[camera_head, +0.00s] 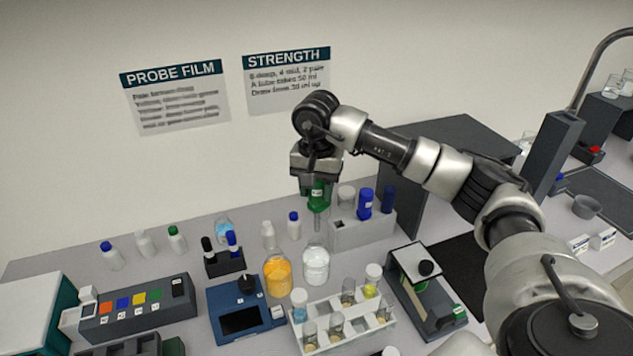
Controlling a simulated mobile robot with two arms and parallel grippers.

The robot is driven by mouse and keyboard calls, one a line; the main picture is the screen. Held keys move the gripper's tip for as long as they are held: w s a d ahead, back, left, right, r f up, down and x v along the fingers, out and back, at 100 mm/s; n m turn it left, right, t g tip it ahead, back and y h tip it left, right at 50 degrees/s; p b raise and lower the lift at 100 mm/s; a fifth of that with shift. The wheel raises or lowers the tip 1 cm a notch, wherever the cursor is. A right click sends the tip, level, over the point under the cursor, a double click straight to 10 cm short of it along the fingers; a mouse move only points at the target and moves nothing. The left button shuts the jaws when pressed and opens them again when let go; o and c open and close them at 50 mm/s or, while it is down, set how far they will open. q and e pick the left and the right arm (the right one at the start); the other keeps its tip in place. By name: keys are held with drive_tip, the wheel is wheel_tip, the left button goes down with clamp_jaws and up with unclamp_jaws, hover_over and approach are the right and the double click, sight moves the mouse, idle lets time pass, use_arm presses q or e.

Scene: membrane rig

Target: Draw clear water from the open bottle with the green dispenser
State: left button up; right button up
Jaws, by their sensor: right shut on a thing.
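My right gripper (316,172) is shut on the green dispenser (318,194) and holds it upright, nozzle down. The dispenser's tip (317,226) points down right above an open bottle of clear liquid (316,265). From this angle I cannot tell whether the tip is inside the bottle's neck or just above or behind it. The bottle stands on the bench beside a bottle of orange liquid (277,275). My left gripper is not in view.
A white rack (345,338) with several small jars stands in front of the bottle. A grey holder (372,232) with blue-topped dispensers is behind it to the right. A blue device (242,312) is at the left, and a balance-like instrument (425,290) at the right.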

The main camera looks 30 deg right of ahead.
sight(316, 205)
drive_tip(key=shift+a, duration=0.2)
drive_tip(key=n, duration=0.6)
drive_tip(key=shift+r+n, duration=0.1)
drive_tip(key=shift+n, duration=0.2)
drive_tip(key=shift+d+n, duration=0.1)
drive_tip(key=shift+n, duration=0.7)
drive_tip(key=shift+s+f+b, duration=0.1)
drive_tip(key=shift+f+b, duration=0.2)
drive_tip(key=shift+f, duration=1.15)
drive_tip(key=shift+f+b, duration=0.65)
drive_tip(key=shift+f, duration=0.2)
wheel_tip(316, 205, down, 5)
drive_tip(key=b, duration=0.4)
drive_tip(key=shift+b, duration=0.3)
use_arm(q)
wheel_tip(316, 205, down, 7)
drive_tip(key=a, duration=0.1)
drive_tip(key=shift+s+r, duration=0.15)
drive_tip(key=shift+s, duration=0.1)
